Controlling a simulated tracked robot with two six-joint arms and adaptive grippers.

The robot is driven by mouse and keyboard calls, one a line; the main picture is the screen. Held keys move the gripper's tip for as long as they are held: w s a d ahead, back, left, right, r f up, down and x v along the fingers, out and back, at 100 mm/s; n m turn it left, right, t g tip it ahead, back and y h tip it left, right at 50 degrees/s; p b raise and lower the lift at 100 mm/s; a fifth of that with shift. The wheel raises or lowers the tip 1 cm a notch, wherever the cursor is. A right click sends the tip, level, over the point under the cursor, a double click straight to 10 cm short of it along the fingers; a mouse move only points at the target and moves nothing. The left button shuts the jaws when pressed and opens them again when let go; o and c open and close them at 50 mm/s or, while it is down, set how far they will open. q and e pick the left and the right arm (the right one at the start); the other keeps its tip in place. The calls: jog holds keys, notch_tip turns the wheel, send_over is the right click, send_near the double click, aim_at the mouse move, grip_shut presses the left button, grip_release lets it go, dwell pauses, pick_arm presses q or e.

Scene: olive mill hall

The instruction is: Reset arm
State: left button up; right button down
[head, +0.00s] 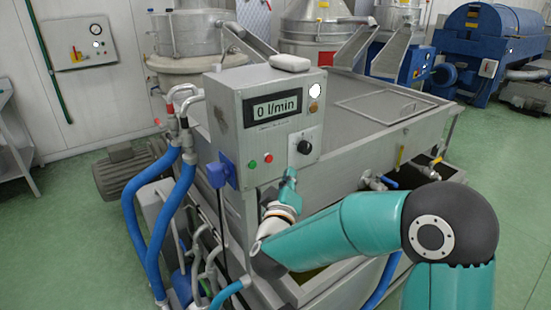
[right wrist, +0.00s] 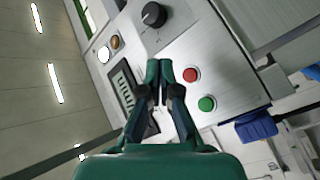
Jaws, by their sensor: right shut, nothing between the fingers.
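My right gripper (head: 291,174) is in front of the grey control box (head: 229,109), just below its black knob (head: 304,147). In the right wrist view the right gripper (right wrist: 160,69) has its fingers together with nothing between them. The knob (right wrist: 153,15) lies beyond the fingertips there, and I see a gap between them in the picture. The display (head: 277,107) reads "0 l/min". A red button (head: 268,158) and a green button (head: 252,164) sit left of the gripper. My left gripper is not in view.
The box stands at the front of a steel tank (head: 375,104). Blue hoses (head: 133,212) run down at the left. A blue-handled valve (head: 388,182) is near my right arm. A white object (head: 290,62) lies on the box. Green floor (head: 520,160) is clear at the right.

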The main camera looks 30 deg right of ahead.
jog(key=s+a+f+n+g+y, duration=0.1)
jog(key=s+a+f+y, duration=0.15)
jog(key=f, duration=0.85)
jog(key=s+a+f+n+g+y, duration=0.1)
jog(key=a+f+g+y, duration=0.2)
jog(key=f, duration=0.9)
jog(key=s+a+f+n+y, duration=0.2)
jog(key=a+f+y, duration=0.15)
jog(key=f, duration=0.75)
jog(key=s+a+f+m+g+y, duration=0.3)
jog(key=s+a+f+m+g, duration=0.1)
jog(key=s, duration=0.6)
jog(key=s+a+f+m+g+y, duration=0.3)
jog(key=s+a+f+g+y, duration=0.1)
jog(key=s+a, duration=0.4)
notch_tip(320, 180, down, 2)
jog(key=s+g, duration=0.1)
jog(key=s, duration=0.1)
jog(key=shift+s+a+f+m+g, duration=0.2)
jog(key=shift+s+a+m+g, duration=0.1)
jog(key=shift+s+a+m, duration=0.1)
